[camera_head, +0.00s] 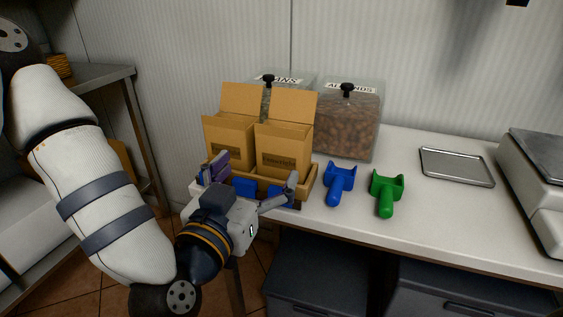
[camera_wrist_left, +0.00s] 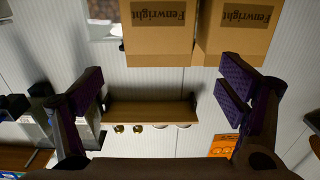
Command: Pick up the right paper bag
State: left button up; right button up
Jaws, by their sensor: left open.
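Two open brown paper bags stand side by side in a low wooden tray (camera_head: 310,184) on the counter: the right paper bag (camera_head: 284,150) and the left paper bag (camera_head: 229,140). My left gripper (camera_head: 254,178) is open and empty in front of them, its fingers spread apart. In the left wrist view, which looks upside down, the right bag (camera_wrist_left: 158,32) shows beyond the gap between the fingertips (camera_wrist_left: 165,80), and the left bag (camera_wrist_left: 232,35) shows beside it. No contact with either bag is visible. My right gripper is in neither view.
Clear bins, one with brown nuts (camera_head: 348,120), stand behind the bags. A blue scoop (camera_head: 339,184) and a green scoop (camera_head: 386,191) lie right of the tray. A metal tray (camera_head: 456,167) and a scale (camera_head: 535,190) are farther right. Counter between them is clear.

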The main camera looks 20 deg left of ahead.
aim_at(279, 144)
pick_arm(q)
jog(key=w, duration=1)
jog(key=shift+w+d+f+b, duration=0.15)
jog(key=shift+w+d+b, duration=0.1)
jog(key=shift+b, duration=0.1)
jog(key=c, duration=0.5)
